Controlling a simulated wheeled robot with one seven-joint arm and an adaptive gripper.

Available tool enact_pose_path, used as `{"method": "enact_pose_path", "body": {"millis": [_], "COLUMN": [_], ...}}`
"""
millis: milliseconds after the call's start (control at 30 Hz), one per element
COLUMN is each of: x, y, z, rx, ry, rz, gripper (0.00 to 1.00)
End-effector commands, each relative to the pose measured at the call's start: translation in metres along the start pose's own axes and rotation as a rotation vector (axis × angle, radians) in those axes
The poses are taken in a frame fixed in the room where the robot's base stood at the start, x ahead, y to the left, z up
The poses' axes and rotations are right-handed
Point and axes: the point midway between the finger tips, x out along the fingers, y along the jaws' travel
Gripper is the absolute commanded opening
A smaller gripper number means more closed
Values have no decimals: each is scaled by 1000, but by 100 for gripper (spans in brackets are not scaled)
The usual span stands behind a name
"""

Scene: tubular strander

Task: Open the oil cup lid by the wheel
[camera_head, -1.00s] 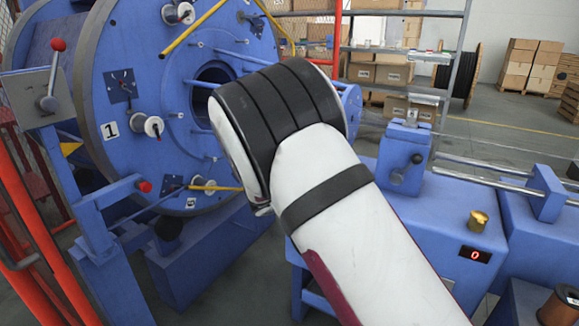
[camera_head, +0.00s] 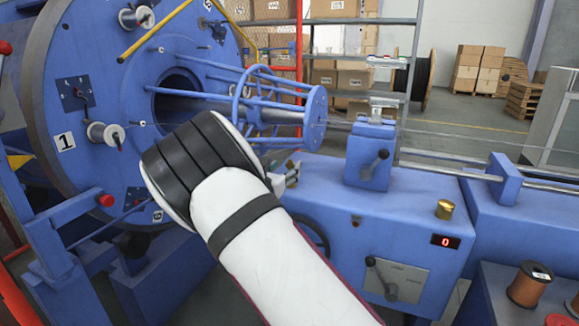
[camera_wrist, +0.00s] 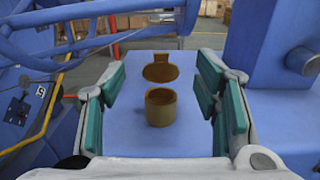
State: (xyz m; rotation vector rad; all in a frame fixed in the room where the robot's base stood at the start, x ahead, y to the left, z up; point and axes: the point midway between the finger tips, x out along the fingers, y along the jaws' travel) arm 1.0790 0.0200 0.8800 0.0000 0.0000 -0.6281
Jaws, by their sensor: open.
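In the wrist view a brass oil cup (camera_wrist: 160,110) stands upright on the blue cabinet top. Its mouth looks open and dark inside. A round brass lid (camera_wrist: 160,71) with a small tab shows just behind the cup, apart from its rim and tilted back. My gripper (camera_wrist: 162,90) is open, with green-padded fingers left and right of the cup and a gap on each side. In the head view my gripper (camera_head: 288,178) shows only partly past my arm, above the cabinet's left end. The handwheel (camera_head: 311,236) is below it, partly hidden by my arm.
Another brass cup (camera_head: 445,210) sits farther right near the red display (camera_head: 446,241). The blue strander cage (camera_head: 290,105) is to the left and behind.

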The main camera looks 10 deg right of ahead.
Motion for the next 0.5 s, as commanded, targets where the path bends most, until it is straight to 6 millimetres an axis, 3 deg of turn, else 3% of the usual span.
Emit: {"method": "enact_pose_path", "body": {"millis": [200,500], "x": [33,45], "y": [0,0], "z": [-1,0], "rx": [1,0], "ry": [-1,0], "rz": [-2,0], "gripper": [57,57]}}
